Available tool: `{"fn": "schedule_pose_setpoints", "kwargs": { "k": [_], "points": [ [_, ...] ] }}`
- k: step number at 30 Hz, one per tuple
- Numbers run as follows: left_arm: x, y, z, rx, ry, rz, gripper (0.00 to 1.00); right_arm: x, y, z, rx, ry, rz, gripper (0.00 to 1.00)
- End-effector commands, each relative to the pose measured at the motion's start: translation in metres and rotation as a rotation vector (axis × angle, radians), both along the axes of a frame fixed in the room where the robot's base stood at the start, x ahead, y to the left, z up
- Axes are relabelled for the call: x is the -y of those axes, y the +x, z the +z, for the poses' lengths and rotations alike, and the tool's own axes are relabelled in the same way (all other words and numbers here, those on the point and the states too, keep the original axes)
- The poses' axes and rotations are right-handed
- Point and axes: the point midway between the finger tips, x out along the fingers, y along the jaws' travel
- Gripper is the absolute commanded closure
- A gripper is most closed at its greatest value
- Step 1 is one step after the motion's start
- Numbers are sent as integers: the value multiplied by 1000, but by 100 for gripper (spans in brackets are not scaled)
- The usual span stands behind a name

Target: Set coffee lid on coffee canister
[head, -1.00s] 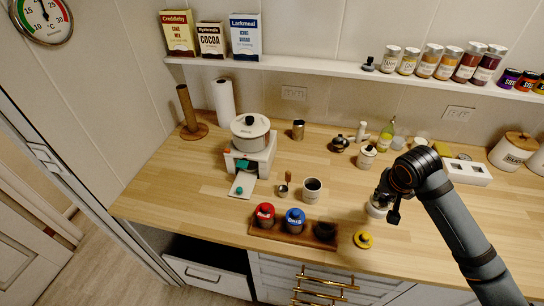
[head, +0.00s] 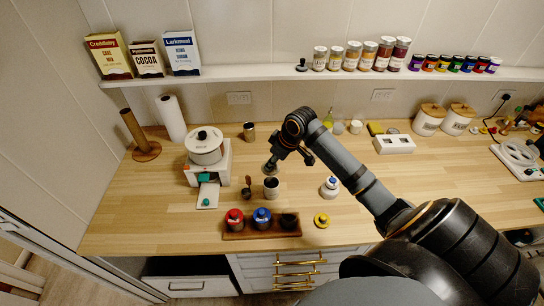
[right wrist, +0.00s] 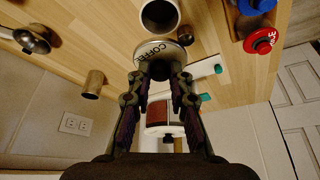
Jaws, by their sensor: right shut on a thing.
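My right gripper (head: 273,158) is shut on the coffee lid (head: 270,168), a small pale round lid. In the right wrist view the lid (right wrist: 152,48) shows COFFEE lettering, and the gripper's fingers (right wrist: 160,82) hold it from both sides. The coffee canister (head: 271,189) is a pale open cylinder with a dark inside, upright on the wooden counter. The lid is just above and behind it in the head view, apart from it as far as I can tell. The canister's open rim (right wrist: 160,16) shows close to the lid in the wrist view. My left gripper is not in view.
A wooden tray (head: 246,234) with red-lidded and blue-lidded jars stands in front. A small scoop (head: 247,191) is just left of the canister. A white machine (head: 222,170) stands left.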

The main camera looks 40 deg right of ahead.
Motion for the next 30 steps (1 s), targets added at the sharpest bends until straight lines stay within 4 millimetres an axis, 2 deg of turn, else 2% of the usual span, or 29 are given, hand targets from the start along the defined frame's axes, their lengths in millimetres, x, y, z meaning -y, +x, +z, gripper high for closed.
{"fn": "schedule_pose_setpoints", "kwargs": {
  "k": [8, 20, 30],
  "points": [
    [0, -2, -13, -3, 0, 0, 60, 0, 0, -11, 0, -1, -3, 100],
    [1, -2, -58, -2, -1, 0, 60, 1, -1, -49, -1, -3, -3, 100],
    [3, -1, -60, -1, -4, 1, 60, 0, -1, -66, -2, -1, -3, 100]
  ]
}}
